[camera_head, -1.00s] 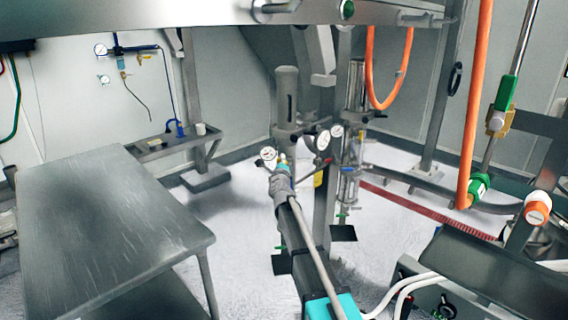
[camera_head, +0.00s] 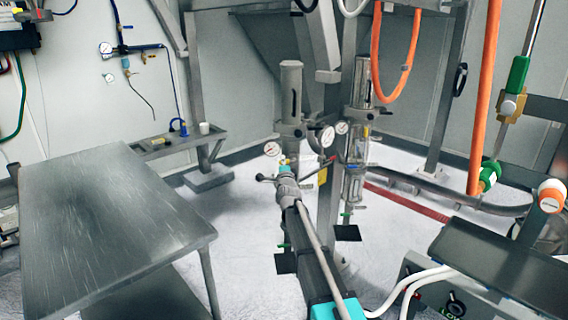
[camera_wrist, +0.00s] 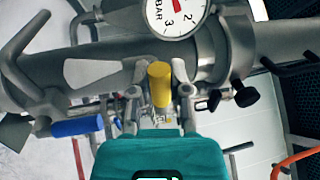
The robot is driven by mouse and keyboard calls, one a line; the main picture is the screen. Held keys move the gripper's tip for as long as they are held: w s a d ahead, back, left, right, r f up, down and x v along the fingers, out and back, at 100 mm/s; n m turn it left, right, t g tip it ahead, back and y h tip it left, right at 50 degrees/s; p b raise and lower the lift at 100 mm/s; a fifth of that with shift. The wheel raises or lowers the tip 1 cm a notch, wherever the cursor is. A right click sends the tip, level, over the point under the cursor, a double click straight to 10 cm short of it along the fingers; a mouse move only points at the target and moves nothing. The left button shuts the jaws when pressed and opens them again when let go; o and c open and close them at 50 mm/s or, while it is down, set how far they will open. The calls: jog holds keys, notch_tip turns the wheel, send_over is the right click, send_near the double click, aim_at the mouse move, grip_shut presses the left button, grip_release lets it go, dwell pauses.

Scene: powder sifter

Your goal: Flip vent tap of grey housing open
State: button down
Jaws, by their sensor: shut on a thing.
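The grey housing (camera_head: 291,78) is an upright cylinder in the head view, with a round pressure gauge (camera_head: 272,149) on its left side. In the wrist view the housing body (camera_wrist: 215,48) lies across the top, with the gauge (camera_wrist: 178,12) above. A short yellow tap handle (camera_wrist: 160,84) stands out between my fingers. My gripper (camera_wrist: 158,90) is shut on this yellow handle, one finger on each side. In the head view my gripper (camera_head: 287,172) is at the housing's lower part, and my arm hides the contact.
A blue handle (camera_wrist: 77,127) and a black knob (camera_wrist: 244,95) flank the yellow handle. A clear-walled housing (camera_head: 354,150) stands just right of the grey one. A metal table (camera_head: 110,215) is at left; an orange hose (camera_head: 484,100) hangs at right. Floor between is open.

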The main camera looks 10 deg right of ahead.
dwell(0.3)
jog(key=c, duration=0.6)
grip_release()
jog(key=shift+f, duration=0.1)
